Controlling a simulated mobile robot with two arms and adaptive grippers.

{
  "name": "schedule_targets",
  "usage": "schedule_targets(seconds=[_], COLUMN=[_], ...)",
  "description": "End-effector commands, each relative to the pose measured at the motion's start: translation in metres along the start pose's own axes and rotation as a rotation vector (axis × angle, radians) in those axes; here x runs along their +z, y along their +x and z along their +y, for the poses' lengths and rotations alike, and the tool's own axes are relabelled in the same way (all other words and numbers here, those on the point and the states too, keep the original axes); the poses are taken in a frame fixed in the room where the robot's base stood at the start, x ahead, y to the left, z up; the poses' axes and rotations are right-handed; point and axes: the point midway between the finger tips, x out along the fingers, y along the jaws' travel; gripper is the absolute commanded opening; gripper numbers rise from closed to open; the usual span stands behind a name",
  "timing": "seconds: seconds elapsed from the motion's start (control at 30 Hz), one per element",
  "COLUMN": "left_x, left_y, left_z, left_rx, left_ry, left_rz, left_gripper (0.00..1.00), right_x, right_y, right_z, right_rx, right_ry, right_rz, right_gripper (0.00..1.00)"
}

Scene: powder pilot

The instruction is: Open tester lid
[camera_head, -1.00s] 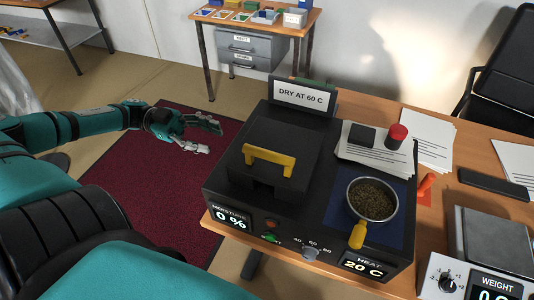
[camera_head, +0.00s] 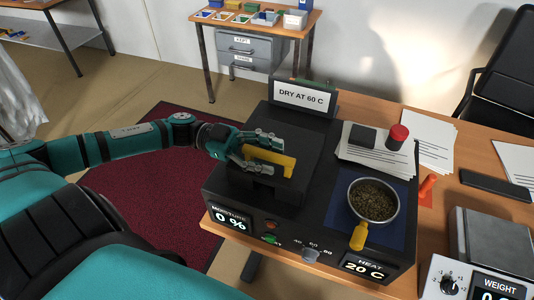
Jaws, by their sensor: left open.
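The tester (camera_head: 218,192) is a black box on the wooden table, with a closed black lid (camera_head: 300,135) that carries a yellow handle (camera_head: 280,165). Its front display reads moisture 0 %. My left gripper (camera_head: 262,154) is at the handle's left end, with its fingers open around or beside that end. I cannot tell whether they touch it. The gripper hides the left part of the handle. My right gripper is out of view.
To the right, a metal pan (camera_head: 373,200) of dark grains with a yellow handle sits on the heater, which reads 20 C. Papers with a red-capped item (camera_head: 397,136) lie behind it. A sign (camera_head: 304,95) reading "DRY AT 60 C" stands behind the lid. A scale (camera_head: 492,245) is far right.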

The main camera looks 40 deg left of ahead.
Motion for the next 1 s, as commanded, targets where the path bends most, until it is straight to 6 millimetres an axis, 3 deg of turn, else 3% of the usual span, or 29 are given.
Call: schedule_targets(seconds=[0.17,0.5,1.0], left_x=[0.0002,0.0003,-0.0034], left_y=[-0.0002,-0.0005,-0.0007], left_z=[0.0,0.0,-0.0032], left_rx=[0.0,0.0,0.0], left_ry=[0.0,0.0,-0.017], left_rz=[0.0,-0.001,-0.001], left_gripper=[0.42,0.0,0.0], right_x=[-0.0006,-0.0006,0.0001], right_y=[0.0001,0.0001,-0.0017], right_z=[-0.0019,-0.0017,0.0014], right_rx=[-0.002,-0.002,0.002], right_ry=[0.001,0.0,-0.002], right_rz=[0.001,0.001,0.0], right_gripper=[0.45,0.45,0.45])
